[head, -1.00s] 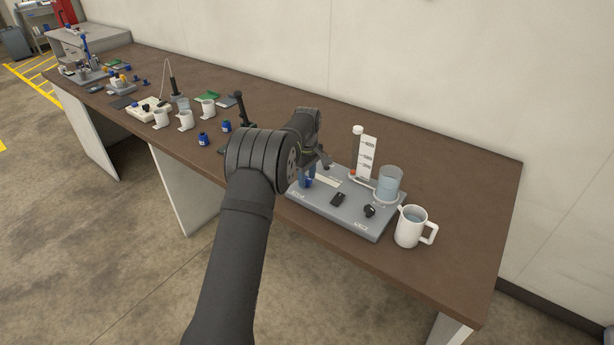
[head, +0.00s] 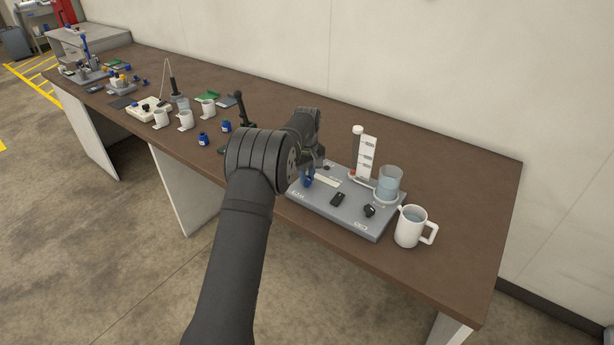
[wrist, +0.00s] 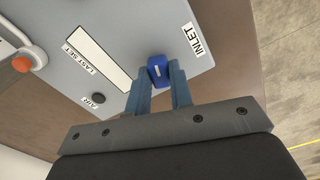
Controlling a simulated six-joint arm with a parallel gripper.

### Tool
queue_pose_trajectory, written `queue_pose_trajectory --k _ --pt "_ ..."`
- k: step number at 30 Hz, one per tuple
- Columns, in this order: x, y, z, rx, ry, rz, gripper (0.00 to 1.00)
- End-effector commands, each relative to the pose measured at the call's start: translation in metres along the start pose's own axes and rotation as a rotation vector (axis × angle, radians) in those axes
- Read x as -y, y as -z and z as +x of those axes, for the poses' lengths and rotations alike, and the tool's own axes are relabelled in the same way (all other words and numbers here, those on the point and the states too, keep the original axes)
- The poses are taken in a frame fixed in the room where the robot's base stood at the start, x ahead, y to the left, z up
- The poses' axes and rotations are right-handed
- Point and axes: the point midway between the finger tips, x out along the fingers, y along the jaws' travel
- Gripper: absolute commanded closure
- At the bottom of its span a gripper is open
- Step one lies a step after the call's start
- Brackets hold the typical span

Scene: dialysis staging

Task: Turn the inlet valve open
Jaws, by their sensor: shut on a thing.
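The inlet valve's blue handle (wrist: 157,68) sits beside the INLET label (wrist: 193,38) on the grey panel board in the wrist view. My gripper (wrist: 158,78) is shut on this handle, with one finger on each side of it. In the head view the blue handle (head: 308,180) shows at the left end of the grey board (head: 328,208), just below my wrist. My arm hides most of the fingers there.
The board also bears a black AIR knob (wrist: 98,98), a LAST SET strip (wrist: 97,58), two black knobs, a white graduated column (head: 366,158) and a beaker of liquid (head: 389,182). A white jug (head: 410,228) stands to the right. Bare tabletop lies beyond.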

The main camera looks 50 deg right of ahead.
Motion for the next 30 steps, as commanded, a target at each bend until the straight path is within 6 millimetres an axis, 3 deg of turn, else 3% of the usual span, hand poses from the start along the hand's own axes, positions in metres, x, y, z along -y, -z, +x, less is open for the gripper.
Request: queue_pose_trajectory --k 30 --pt "-0.0005 0.0011 -0.0017 -0.005 -0.002 0.954 1.00"
